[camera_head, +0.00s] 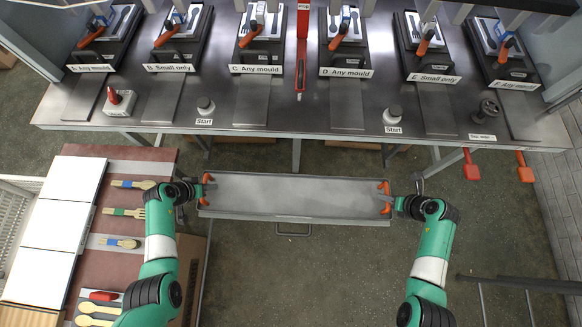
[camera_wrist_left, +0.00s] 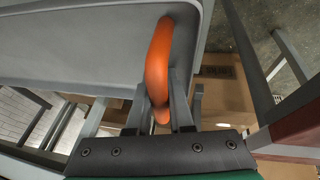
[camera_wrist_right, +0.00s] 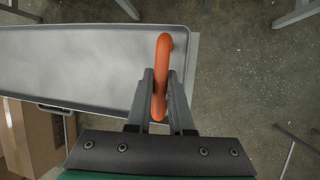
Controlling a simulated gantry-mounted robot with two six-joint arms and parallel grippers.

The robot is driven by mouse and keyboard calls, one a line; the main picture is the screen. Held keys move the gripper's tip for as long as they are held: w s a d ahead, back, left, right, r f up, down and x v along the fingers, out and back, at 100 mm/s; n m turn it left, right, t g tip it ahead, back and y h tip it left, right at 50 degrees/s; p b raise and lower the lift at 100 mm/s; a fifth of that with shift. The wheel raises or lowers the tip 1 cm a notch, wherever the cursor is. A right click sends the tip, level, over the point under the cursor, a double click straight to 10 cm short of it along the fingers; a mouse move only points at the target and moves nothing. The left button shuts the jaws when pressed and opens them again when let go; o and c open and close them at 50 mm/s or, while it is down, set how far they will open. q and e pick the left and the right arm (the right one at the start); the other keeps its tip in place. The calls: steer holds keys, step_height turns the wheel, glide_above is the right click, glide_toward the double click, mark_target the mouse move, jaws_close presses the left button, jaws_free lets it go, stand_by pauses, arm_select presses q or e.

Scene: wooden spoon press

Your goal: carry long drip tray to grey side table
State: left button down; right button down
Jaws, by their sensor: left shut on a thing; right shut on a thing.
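The long drip tray (camera_head: 290,196) is a shallow grey metal tray with orange handles at both ends. It is held level in front of the press bench, and its inside looks empty. My left gripper (camera_head: 200,190) is shut on the left orange handle, which fills the left wrist view (camera_wrist_left: 159,60). My right gripper (camera_head: 394,203) is shut on the right orange handle, also seen in the right wrist view (camera_wrist_right: 161,75). The grey side table cannot be told for certain in these views; a grey frame with a small handle (camera_head: 293,230) shows just under the tray.
The steel bench (camera_head: 265,118) with several labelled presses and two Start buttons stands behind the tray. A brown table (camera_head: 165,166) with wooden cutlery and white panels is at left. Red paddles (camera_head: 472,171) hang at right. Open floor (camera_head: 330,275) lies in front.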

arm_select(q)
steer(key=shift+w+r, duration=0.1)
steer(key=shift+r, duration=0.05)
arm_select(e)
steer(key=shift+r, duration=0.2)
stand_by(0.3)
